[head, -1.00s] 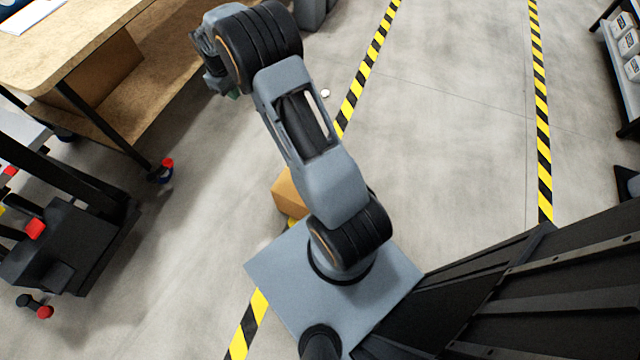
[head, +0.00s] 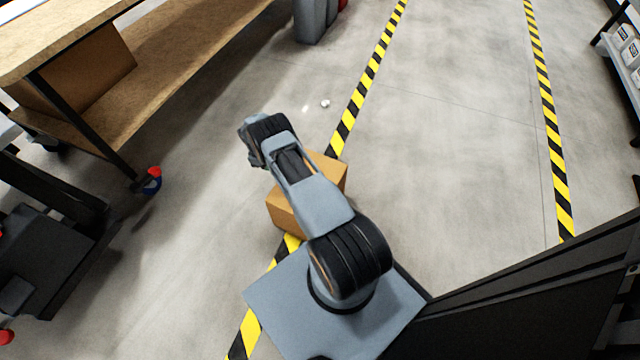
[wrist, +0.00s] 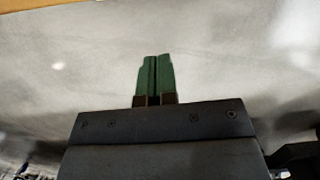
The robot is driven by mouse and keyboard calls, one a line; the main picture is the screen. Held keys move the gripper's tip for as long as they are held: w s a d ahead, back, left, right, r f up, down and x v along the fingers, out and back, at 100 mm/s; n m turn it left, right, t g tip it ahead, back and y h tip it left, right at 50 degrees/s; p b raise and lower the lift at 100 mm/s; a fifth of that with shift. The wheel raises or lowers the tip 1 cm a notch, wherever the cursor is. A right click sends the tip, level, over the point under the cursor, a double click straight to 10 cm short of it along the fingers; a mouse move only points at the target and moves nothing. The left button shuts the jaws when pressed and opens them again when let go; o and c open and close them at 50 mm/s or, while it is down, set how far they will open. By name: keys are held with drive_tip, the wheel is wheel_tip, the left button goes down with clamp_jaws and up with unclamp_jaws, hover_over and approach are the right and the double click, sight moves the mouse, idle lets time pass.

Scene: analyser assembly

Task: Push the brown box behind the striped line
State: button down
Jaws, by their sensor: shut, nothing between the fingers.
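The brown box (head: 287,212) sits on the floor across the left yellow-and-black striped line (head: 365,84) in the head view, just beyond my base. My arm passes over it and hides its middle. In the wrist view my gripper (wrist: 156,58) has its green fingers together, with nothing between them and grey floor behind. A thin tan strip along the top edge of the wrist view may be the box. In the head view the fingers are hidden behind my arm's end, left of the box. I cannot tell whether they touch it.
A second striped line (head: 549,130) runs along the right. A wooden workbench (head: 190,62) with a box on its lower shelf stands at the left. A dark wheeled frame (head: 50,235) is at the lower left. The floor between the lines is clear.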

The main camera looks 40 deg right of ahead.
drive_tip(key=s+d, duration=0.3)
drive_tip(key=s, duration=0.3)
drive_tip(key=s+d, duration=0.4)
drive_tip(key=s, duration=0.3)
drive_tip(key=s+d+b, duration=0.1)
drive_tip(key=s+d, duration=0.3)
drive_tip(key=s, duration=0.2)
drive_tip(key=shift+s, duration=0.4)
drive_tip(key=shift+w+f+b, duration=0.1)
drive_tip(key=shift+f+b, duration=0.45)
drive_tip(key=shift+b, duration=0.05)
drive_tip(key=shift+f, duration=0.25)
drive_tip(key=shift+b, duration=0.3)
